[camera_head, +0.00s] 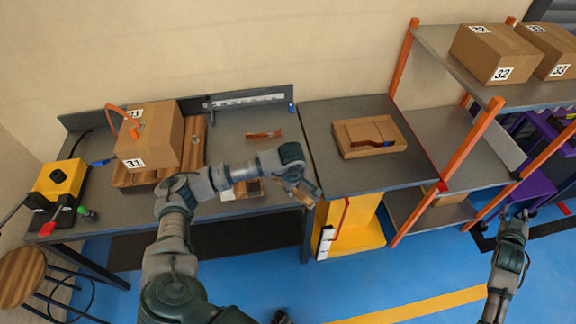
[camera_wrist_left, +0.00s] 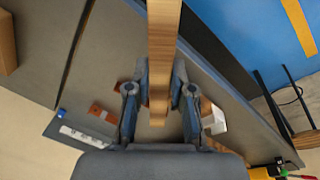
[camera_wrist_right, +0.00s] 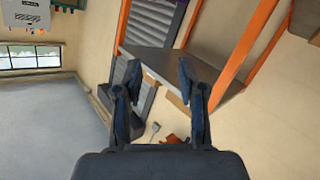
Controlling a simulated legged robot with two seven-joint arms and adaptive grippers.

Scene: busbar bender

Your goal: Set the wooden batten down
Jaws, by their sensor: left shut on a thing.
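The wooden batten (camera_wrist_left: 163,45) is a long, pale strip held between the fingers of my left gripper (camera_wrist_left: 160,97) in the left wrist view. It runs from the fingers up past the top edge of that view. In the head view my left gripper (camera_head: 300,187) is above the front right corner of the workbench, near the gap to the side table, and largely hides the batten. My right gripper (camera_head: 516,214) is off to the right, over the floor by the shelf. In the right wrist view its fingers (camera_wrist_right: 160,75) are apart and empty.
The workbench (camera_head: 225,135) carries a cardboard box (camera_head: 150,138) and a yellow device (camera_head: 57,182). A wooden case (camera_head: 370,135) lies on the grey side table (camera_head: 325,125). The orange-posted shelf (camera_head: 455,150) stands right of it. Bare bench top shows around the small brown piece (camera_head: 264,135).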

